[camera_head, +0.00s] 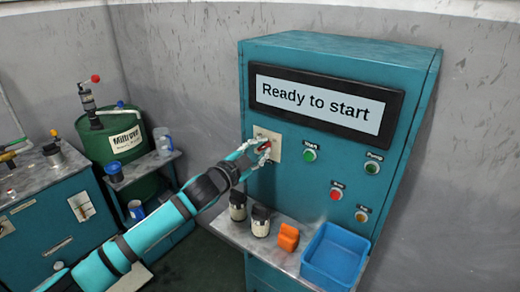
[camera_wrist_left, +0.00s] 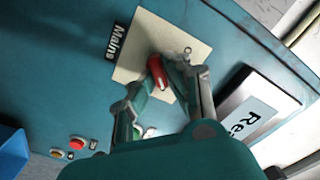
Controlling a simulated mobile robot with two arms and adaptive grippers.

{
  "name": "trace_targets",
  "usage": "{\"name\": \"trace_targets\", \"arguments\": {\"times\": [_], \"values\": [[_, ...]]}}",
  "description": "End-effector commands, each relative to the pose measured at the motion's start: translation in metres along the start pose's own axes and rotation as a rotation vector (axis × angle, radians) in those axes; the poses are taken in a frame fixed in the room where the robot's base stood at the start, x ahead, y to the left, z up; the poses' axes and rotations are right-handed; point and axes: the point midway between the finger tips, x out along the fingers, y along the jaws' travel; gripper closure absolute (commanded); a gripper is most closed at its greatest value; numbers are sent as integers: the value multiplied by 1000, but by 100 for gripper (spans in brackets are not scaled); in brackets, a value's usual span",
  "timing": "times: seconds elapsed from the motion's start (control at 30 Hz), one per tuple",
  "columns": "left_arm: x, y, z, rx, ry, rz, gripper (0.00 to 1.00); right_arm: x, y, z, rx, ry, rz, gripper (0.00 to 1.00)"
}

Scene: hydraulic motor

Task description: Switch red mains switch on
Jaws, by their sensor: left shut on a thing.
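The red mains switch (camera_wrist_left: 158,73) sits on a cream plate (camera_wrist_left: 180,38) on the teal cabinet, beside a "Mains" label (camera_wrist_left: 117,42) in the left wrist view. In the head view the plate (camera_head: 276,138) is partly covered by my left gripper (camera_head: 262,149), and only a bit of red shows between the fingers. My left gripper (camera_wrist_left: 164,67) is shut on the red switch, a finger on each side of it. The cabinet's display (camera_head: 320,103) reads "Ready to start". My right gripper is not in view.
Green buttons (camera_head: 309,155), a red button (camera_head: 336,193) and an amber button (camera_head: 361,216) are right of the switch. Below, a ledge holds dark-topped containers (camera_head: 260,224), an orange object (camera_head: 288,238) and a blue bin (camera_head: 335,257). A green drum (camera_head: 112,140) stands left.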

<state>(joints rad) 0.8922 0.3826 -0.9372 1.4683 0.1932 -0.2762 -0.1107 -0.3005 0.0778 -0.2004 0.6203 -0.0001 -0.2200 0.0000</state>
Motion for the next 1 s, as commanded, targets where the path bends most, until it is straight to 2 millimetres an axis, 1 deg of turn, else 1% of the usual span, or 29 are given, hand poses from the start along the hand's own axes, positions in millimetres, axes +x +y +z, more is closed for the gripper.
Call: {"name": "trace_targets", "arguments": {"times": [0.3, 0.33, 0.4, 0.5, 0.8, 0.87, 0.97, 1.0], "values": [[0, 1, 2, 4, -3, 2, 100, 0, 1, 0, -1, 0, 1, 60], [0, 1, 2, 4, -3, 2, 84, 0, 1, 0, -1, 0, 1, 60], [0, 1, 2, 3, -3, 2, 75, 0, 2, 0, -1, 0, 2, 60], [0, 1, 1, 3, -2, 1, 64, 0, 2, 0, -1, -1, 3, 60], [-3, 0, 1, 2, -1, 1, 64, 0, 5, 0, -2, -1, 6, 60], [-8, 1, 1, 1, -2, 1, 64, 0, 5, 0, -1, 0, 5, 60], [-23, 1, 2, 2, -1, 1, 64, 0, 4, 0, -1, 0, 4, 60], [-31, 1, 2, 2, -3, 1, 64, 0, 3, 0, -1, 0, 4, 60]]}}
